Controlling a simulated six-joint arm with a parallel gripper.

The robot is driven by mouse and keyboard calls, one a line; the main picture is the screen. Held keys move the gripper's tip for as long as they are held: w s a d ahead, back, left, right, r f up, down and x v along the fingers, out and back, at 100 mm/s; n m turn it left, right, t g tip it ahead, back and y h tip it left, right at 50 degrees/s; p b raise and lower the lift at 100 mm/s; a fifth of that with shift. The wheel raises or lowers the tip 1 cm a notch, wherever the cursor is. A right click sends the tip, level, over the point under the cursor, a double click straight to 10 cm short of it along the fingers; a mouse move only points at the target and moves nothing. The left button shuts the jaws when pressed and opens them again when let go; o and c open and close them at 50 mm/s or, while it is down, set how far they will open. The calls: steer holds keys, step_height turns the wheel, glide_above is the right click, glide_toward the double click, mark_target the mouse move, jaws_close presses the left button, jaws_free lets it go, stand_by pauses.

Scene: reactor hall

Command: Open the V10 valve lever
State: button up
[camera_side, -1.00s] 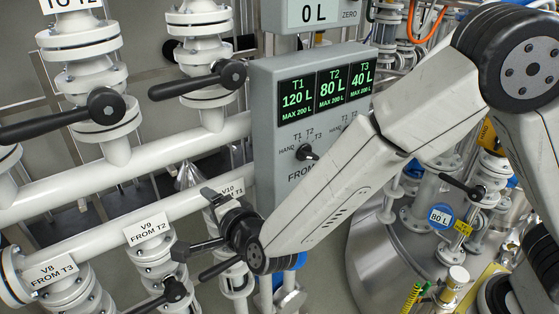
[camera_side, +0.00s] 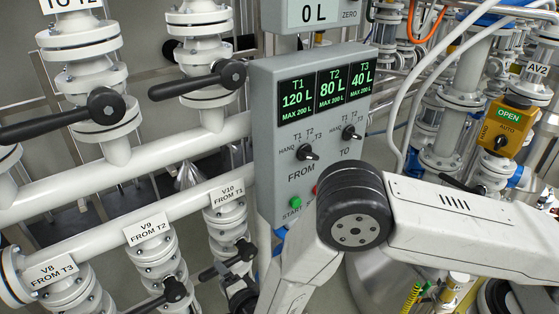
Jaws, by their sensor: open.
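The V10 valve (camera_side: 228,218), a white flanged valve labelled "V10 FROM T1", stands right of V9 on the lower white pipe. Its black lever (camera_side: 212,272) runs from a hub at the valve's right side down to the left, much like the V9 lever. My gripper (camera_side: 236,282) is low in the picture, just below the V10 lever hub and close to it. It is open. My arm comes down from the right and its lower part is cut off by the bottom edge. I cannot tell whether the fingers touch the lever or stand around it.
The V9 valve (camera_side: 150,240) with its black lever (camera_side: 160,300) and the V8 valve (camera_side: 58,275) stand to the left. A grey control panel (camera_side: 262,120) is behind my arm. Two upper black levers (camera_side: 200,82) jut out at upper left.

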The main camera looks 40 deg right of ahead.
mark_target(217, 274)
step_height(217, 274, down, 3)
steer(key=shift+f, duration=0.15)
steer(key=shift+w, duration=0.15)
steer(key=w+f, duration=0.1)
steer(key=w, duration=0.6)
steer(key=shift+w+f, duration=0.2)
steer(key=shift+f, duration=0.05)
steer(key=shift+c, duration=0.3)
jaws_close()
stand_by(1.4)
